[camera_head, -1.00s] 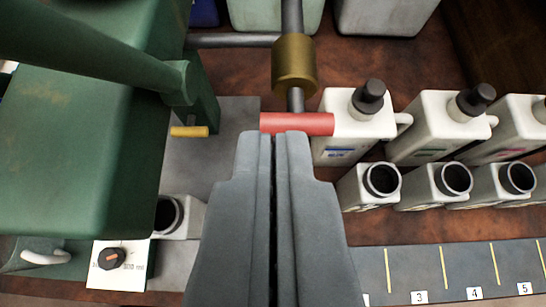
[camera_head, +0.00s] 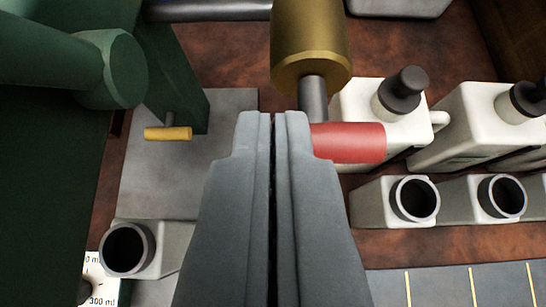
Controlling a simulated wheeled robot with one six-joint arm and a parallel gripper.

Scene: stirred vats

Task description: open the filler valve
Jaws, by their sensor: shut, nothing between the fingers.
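A brass valve body (camera_head: 311,45) hangs on a grey pipe at the top centre. A short stem below it carries a red crossbar handle (camera_head: 350,143), whose right half shows. Its left part is hidden behind my fingers. My gripper (camera_head: 273,118) is shut and empty, with its tips over the left side of the red handle, just below the brass body. I cannot tell whether they touch it. A small yellow handle (camera_head: 168,134) sits under the green machine (camera_head: 50,170) at the left. The frames do not label which handle is the filler valve.
An open-necked white bottle (camera_head: 155,250) stands on the grey plate (camera_head: 170,190) at the left. White capped jugs (camera_head: 385,115) and open bottles (camera_head: 395,200) line the right side. A marked grey strip (camera_head: 440,285) runs along the lower right.

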